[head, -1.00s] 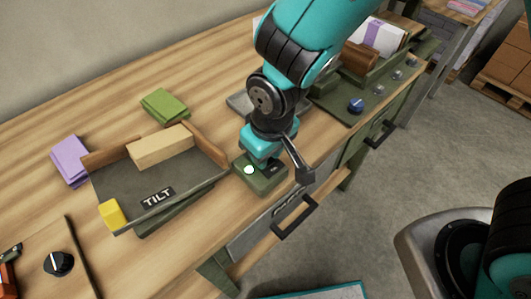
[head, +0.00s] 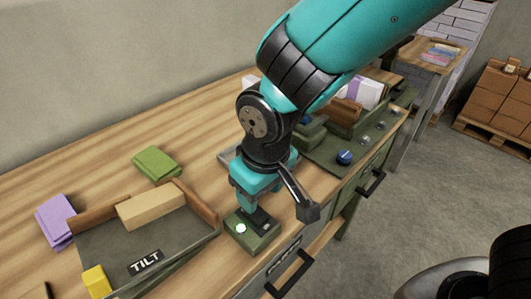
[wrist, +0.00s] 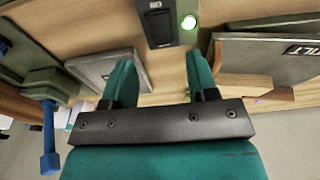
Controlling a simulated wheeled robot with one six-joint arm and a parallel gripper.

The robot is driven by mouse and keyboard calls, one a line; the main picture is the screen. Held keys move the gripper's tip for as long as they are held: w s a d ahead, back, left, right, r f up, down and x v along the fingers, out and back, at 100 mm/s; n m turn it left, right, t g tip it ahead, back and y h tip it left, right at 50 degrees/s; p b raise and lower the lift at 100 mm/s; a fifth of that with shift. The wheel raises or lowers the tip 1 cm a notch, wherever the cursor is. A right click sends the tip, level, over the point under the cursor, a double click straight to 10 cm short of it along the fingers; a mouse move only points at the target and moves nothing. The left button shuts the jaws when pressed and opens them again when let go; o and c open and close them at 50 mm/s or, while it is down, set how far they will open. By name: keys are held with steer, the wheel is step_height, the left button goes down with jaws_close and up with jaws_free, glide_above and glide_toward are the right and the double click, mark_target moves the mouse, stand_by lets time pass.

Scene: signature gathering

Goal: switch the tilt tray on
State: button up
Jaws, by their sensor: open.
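The tilt tray (head: 112,241), grey with a TILT label, stands on the bench at the left in the head view; part of it also shows at the right in the wrist view (wrist: 270,52). To its right sits a green switch box (head: 262,239) with a pale round button or lamp (head: 241,228) and a black switch part. In the wrist view the box (wrist: 158,40) is beyond the fingers, and the lamp (wrist: 189,22) shows white with a green rim. My gripper (wrist: 160,78) is open and empty, pointing down at the box's back side. Contact cannot be told.
A tan block (head: 150,207) lies in the tray, with a yellow block (head: 97,281) at its front corner. A grey plate (wrist: 105,72) and a panel with a blue knob (head: 344,157) are to the right.

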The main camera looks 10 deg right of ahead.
step_height(320, 180, up, 10)
steer(key=s, duration=0.1)
steer(key=shift+d+r, duration=0.25)
steer(key=shift+d, duration=0.2)
steer(key=shift+s, duration=0.1)
steer(key=s+d+r+g+y, duration=0.1)
steer(key=s+d+y, duration=0.2)
steer(key=s+d, duration=0.5)
steer(key=shift+s+d+r, duration=0.15)
steer(key=shift+s+d, duration=0.05)
